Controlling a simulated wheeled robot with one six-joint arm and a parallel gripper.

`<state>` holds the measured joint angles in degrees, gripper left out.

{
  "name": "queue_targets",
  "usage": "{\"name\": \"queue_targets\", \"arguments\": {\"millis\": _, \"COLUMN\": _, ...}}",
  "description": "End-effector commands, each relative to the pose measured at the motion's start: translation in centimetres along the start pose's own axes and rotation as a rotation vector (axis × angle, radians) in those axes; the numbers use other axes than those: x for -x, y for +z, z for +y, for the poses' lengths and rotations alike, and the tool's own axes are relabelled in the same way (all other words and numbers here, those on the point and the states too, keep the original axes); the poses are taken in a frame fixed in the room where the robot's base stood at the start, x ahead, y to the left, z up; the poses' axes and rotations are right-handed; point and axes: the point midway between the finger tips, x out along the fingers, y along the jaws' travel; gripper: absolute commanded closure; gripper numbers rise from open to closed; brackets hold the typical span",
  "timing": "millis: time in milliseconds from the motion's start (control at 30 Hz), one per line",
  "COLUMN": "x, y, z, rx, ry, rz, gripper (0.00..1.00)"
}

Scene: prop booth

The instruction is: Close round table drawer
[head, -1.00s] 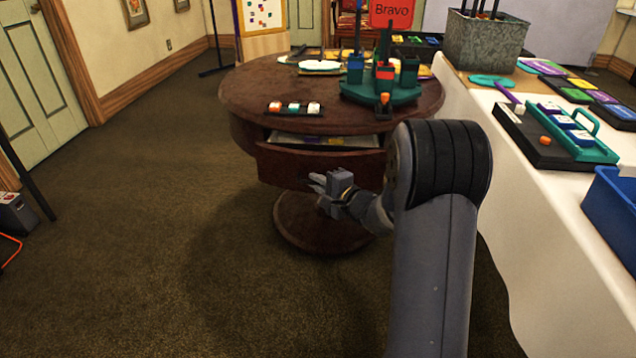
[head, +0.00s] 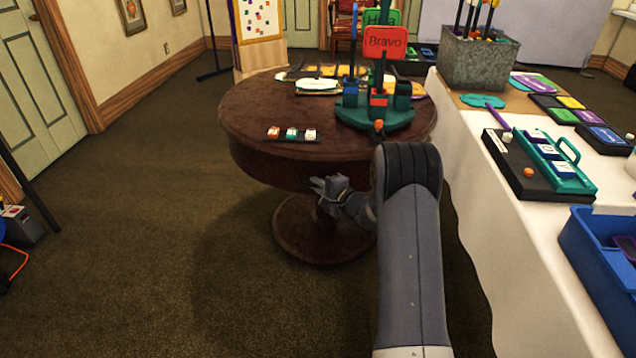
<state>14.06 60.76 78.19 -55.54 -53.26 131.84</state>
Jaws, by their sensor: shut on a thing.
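The round table (head: 265,115) is dark reddish wood and stands on a single round foot in the middle of the head view. Its drawer front (head: 290,168) sits flush with the curved apron, and no open gap shows above it. My gripper (head: 320,187) is at the lower edge of the drawer front, right of its middle. It is shut on the drawer's handle, which the jaws hide.
A white-covered table (head: 455,150) with boards, a metal planter (head: 478,62) and a blue bin (head: 590,270) stands close at right. A green stand (head: 376,110) and small blocks (head: 292,134) are on the round table.

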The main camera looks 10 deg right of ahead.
Motion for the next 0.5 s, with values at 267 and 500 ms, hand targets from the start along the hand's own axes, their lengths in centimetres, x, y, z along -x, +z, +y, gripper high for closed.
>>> {"name": "queue_targets", "arguments": {"millis": 267, "x": -0.17, "y": -0.33, "z": -0.39, "rx": 0.004, "ry": -0.008, "rz": 0.008, "gripper": 0.88}}
{"name": "queue_targets", "arguments": {"millis": 500, "x": -0.15, "y": -0.28, "z": -0.41, "rx": 0.004, "ry": -0.009, "rz": 0.006, "gripper": 0.68}}
